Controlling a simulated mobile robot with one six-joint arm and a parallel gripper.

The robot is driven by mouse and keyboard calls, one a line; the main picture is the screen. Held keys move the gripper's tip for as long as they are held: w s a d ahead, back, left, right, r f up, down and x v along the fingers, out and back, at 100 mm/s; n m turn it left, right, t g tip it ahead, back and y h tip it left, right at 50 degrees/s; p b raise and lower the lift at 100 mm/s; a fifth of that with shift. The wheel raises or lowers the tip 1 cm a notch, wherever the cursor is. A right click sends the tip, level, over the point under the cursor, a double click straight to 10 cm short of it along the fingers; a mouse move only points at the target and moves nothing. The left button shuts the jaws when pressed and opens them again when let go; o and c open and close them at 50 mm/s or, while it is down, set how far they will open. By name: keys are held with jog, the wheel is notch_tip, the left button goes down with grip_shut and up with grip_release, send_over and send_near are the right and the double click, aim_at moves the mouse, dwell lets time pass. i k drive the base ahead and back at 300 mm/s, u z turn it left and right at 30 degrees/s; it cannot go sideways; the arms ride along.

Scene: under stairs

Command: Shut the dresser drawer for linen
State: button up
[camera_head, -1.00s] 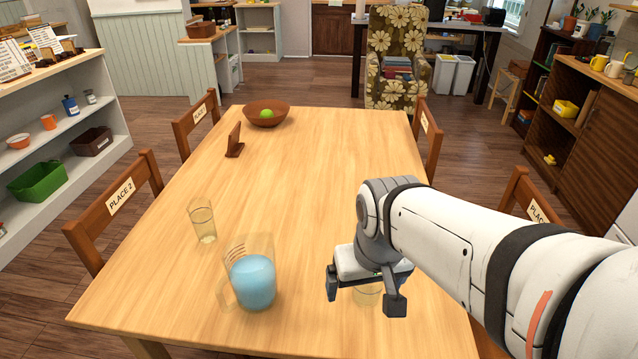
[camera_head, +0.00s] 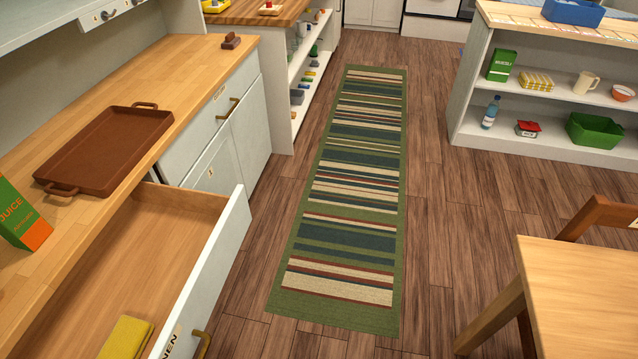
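The linen drawer (camera_head: 205,275) is pulled out from the dresser at the lower left, its white front facing the aisle. A label ending in "NEN" and a brass handle (camera_head: 202,343) show on its front at the bottom edge of the picture. A folded yellow cloth (camera_head: 127,338) lies inside, partly cut off. The dresser's wooden top (camera_head: 150,85) runs above the drawer. The near end of the drawer is out of frame. My gripper is not in view.
A brown tray (camera_head: 110,150) and a juice carton (camera_head: 20,215) stand on the dresser top. A striped rug (camera_head: 350,190) lies along the clear aisle. A table (camera_head: 585,300) and chair are at right. White shelves (camera_head: 550,140) stand at the far right.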

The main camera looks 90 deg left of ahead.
aim_at(165, 258)
jog(key=u, duration=0.1)
jog(key=k, duration=0.35)
jog(key=z, duration=0.3)
jog(key=i, duration=0.25)
jog(key=u, duration=4.7)
jog(key=i, duration=0.5)
jog(key=k, duration=0.5)
